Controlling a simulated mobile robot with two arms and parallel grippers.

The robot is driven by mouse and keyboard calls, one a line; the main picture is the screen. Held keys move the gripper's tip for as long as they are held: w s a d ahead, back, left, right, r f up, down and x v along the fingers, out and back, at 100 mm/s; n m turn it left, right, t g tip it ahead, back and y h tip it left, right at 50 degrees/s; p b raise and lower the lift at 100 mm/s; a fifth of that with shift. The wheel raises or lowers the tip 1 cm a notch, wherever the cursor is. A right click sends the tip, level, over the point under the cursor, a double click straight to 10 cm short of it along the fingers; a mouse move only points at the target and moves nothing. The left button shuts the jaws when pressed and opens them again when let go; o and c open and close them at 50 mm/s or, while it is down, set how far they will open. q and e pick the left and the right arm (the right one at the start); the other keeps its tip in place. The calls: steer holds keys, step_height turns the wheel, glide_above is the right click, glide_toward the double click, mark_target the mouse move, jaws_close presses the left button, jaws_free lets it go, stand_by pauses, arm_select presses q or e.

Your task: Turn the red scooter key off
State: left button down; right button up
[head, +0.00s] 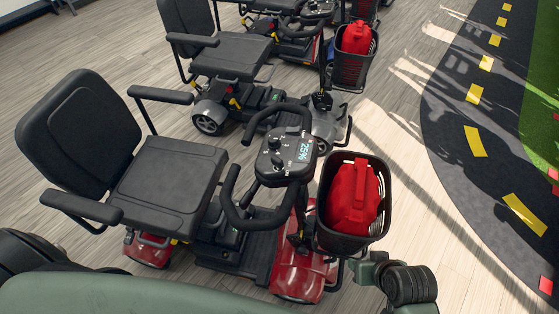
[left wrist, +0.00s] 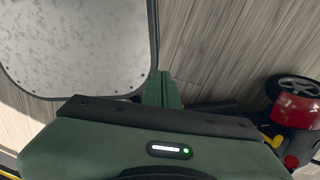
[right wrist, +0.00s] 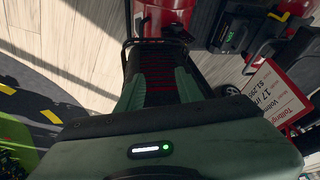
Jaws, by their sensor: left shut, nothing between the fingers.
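The red scooter (head: 297,272) stands in the foreground of the head view. Its control panel (head: 290,166) has a lit display that seems to read 25%. Small dark knobs sit left of the display; I cannot tell which part is the key or how it is turned. My left gripper (left wrist: 164,88) is shut and empty in the left wrist view, above the floor with a red-bodied wheeled part at right. My right gripper (right wrist: 160,85) is open in the right wrist view, with dark bars showing between its fingers. Neither gripper is clearly seen at the panel.
A black seat (head: 168,178) is at left. A grey scooter (head: 325,125) stands behind. A price sign (right wrist: 278,95) shows in the right wrist view. Open floor lies right of the basket.

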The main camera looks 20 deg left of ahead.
steer(key=w+a+r+n+t+y, duration=0.15)
steer(key=a+r, duration=0.35)
steer(key=r, duration=0.6)
steer(key=n+g+y, duration=0.2)
steer(key=n+y, duration=0.2)
steer(key=n, duration=0.4)
glide_toward(280, 161)
step_height(280, 161, down, 2)
steer(key=a, duration=0.2)
steer(key=shift+t, duration=0.25)
steer(key=x, duration=0.4)
steer(key=p+x, duration=0.1)
steer(key=x, duration=0.3)
steer(key=shift+w+d, duration=0.2)
jaws_close()
